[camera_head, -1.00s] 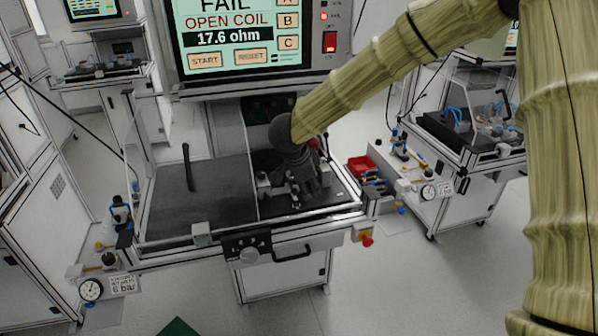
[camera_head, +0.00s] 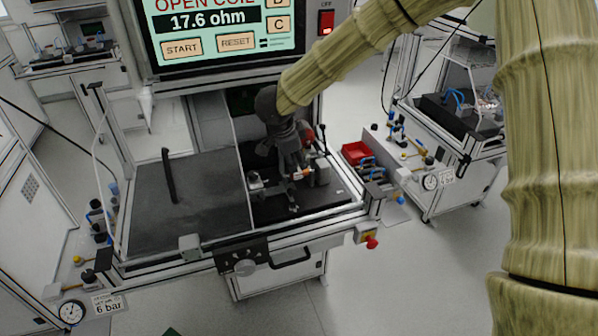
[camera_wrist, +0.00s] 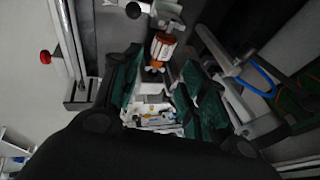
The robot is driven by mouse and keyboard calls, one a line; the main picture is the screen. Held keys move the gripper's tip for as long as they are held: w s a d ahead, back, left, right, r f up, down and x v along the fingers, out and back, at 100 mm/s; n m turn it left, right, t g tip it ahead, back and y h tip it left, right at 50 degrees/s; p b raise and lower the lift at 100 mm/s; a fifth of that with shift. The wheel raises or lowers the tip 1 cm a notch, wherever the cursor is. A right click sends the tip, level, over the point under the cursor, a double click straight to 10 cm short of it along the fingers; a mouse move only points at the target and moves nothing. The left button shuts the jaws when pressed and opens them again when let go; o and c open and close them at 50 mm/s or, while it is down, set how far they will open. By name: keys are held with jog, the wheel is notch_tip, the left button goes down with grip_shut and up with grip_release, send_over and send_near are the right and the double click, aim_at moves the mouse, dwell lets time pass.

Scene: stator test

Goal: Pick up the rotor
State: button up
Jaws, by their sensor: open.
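An orange-and-white cylindrical part (camera_wrist: 163,46), which looks like the rotor, shows in the wrist view beyond the fingertips. It stands near a white fixture on the dark bench plate. My gripper (camera_wrist: 160,92) is open, with its green-padded fingers apart, and the part lies outside them in the picture. White and grey fixture parts (camera_wrist: 155,115) show between the fingers. In the head view my gripper (camera_head: 288,175) hangs over the right half of the test bench, among the fixture parts. I cannot make out the rotor there; my gripper and the fixture cover that area.
The test bench (camera_head: 345,212) has a dark lid (camera_head: 190,200) with a handle on its left half. The screen (camera_head: 210,30) stands behind my arm. A red bin (camera_head: 356,152) and small fittings lie to the right. A red knob (camera_head: 371,242) sticks out at the front.

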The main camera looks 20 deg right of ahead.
aim_at(299, 171)
jog(key=x, duration=0.3)
jog(key=shift+w+a+f, duration=0.1)
jog(key=shift+w+f, duration=0.25)
jog(key=shift+w, duration=0.05)
jog(key=shift+s+f+p, duration=0.15)
jog(key=shift+p, duration=0.15)
jog(key=shift+p+x, duration=0.65)
jog(key=shift+x, duration=1.7)
grip_shut()
